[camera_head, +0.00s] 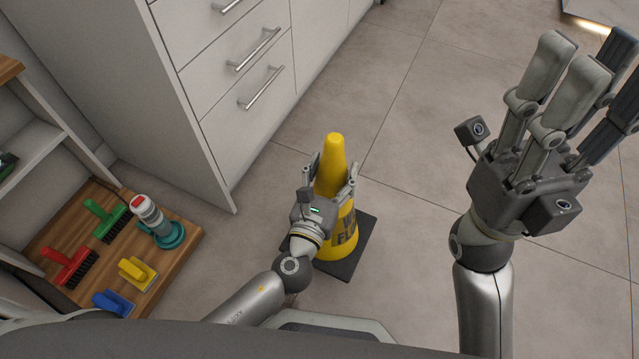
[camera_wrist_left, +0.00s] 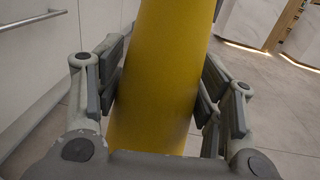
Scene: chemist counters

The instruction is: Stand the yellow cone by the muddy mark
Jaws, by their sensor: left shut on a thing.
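The yellow cone (camera_head: 335,165) with a dark square base (camera_head: 350,255) is upright in the middle of the head view, near the drawer cabinet's corner. My left gripper (camera_head: 331,180) is shut around the cone's upper body, with a finger on each side. In the left wrist view the cone (camera_wrist_left: 160,75) fills the middle between the fingers. Whether the base touches the floor I cannot tell. My right gripper (camera_head: 560,100) is raised at the right, fingers spread and open, with nothing between them. No muddy mark shows in either view.
A white drawer cabinet (camera_head: 190,130) stands left of the cone. Grey tiled floor (camera_head: 410,150) is clear behind and right of the cone.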

